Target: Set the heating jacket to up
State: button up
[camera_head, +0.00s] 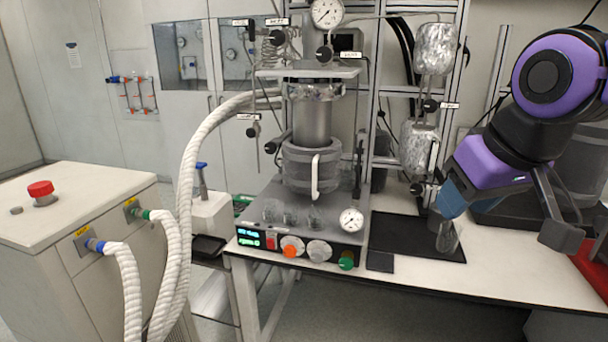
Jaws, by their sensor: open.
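The heating jacket (297,170) is a grey, ring-shaped sleeve in the middle of the view. It sits around the lower part of the upright metal reactor vessel (312,122), whose upper part shows bare above it. A white vertical handle (316,177) is on the jacket's front. My gripper (503,232) is at the right, over the right side of the bench and well apart from the jacket. Its fingers are spread wide, with nothing seen held between them.
The reactor base (320,233) carries coloured knobs, a display and a gauge. A glass beaker (447,238) stands near my gripper on a black mat (395,240). White hoses (187,180) run at the left from a cabinet (80,200). Foil-wrapped vessels (416,145) hang right of the reactor.

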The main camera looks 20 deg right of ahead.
jog(key=w+d+f+n+g+h, duration=0.2)
jog(key=w+n+h, duration=0.1)
jog(key=w, duration=0.4)
jog(key=w+d+f+n+g+h, duration=0.1)
jog(key=w+d+n+h, duration=0.1)
jog(key=w+d+n, duration=0.3)
jog(key=n+t+h, duration=0.7)
jog(key=n+t, duration=0.4)
jog(key=n, duration=0.9)
send_near(314, 177)
jog(key=x, duration=1)
jog(key=shift+w+d, duration=0.2)
jog(key=shift+w, duration=0.15)
grip_shut()
